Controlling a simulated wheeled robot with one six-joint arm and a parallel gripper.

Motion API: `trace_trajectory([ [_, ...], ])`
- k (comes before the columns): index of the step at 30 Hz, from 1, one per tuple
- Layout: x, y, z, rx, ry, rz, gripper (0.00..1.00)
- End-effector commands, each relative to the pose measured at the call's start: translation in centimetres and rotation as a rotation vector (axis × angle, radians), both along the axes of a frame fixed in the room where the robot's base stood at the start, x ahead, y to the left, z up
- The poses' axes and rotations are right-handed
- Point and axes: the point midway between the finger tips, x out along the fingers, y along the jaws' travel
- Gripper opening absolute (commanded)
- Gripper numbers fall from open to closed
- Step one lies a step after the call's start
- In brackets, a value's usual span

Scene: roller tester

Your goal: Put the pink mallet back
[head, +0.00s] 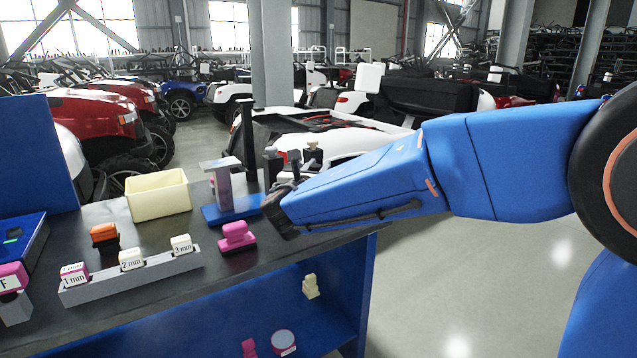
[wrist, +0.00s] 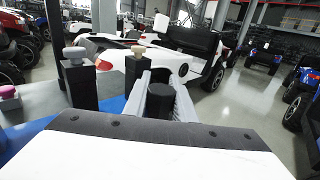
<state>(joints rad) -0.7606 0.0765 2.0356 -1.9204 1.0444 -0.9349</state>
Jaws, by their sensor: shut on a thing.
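My gripper (wrist: 160,88) is shut on a dark cylindrical piece (wrist: 160,104), which stands between the two pale fingers in the wrist view. No pink shows on this piece, so I cannot tell whether it is part of the pink mallet. In the head view my gripper is over the right end of the bench, and its fingers are largely hidden behind my arm. A pink piece with a dark base (head: 237,236) sits on the bench, left of my gripper.
A blue-based stand (head: 232,210), a cream bin (head: 158,195) and a grey rack (head: 135,277) with marked blocks are on the bench (head: 200,310). Open floor (head: 460,270) lies right of it.

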Motion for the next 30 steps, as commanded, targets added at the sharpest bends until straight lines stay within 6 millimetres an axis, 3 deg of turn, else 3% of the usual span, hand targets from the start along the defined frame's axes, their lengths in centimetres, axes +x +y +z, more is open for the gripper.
trace_trajectory([
  [11, 0.0, 0.0, -3.6, -0.001, 0.0, 0.0, 0.0],
  [23, 0.0, 0.0, -4.0, 0.0, 0.0, 0.0, 0.0],
  [24, 0.0, 0.0, -4.1, 0.0, 0.0, 0.0, 0.31],
  [25, 0.0, 0.0, -4.1, 0.0, 0.0, 0.0, 0.38],
  [26, 0.0, 0.0, -4.1, 0.0, 0.0, 0.0, 0.42],
  [30, 0.0, 0.0, -4.0, 0.0, 0.0, 0.0, 0.42],
])
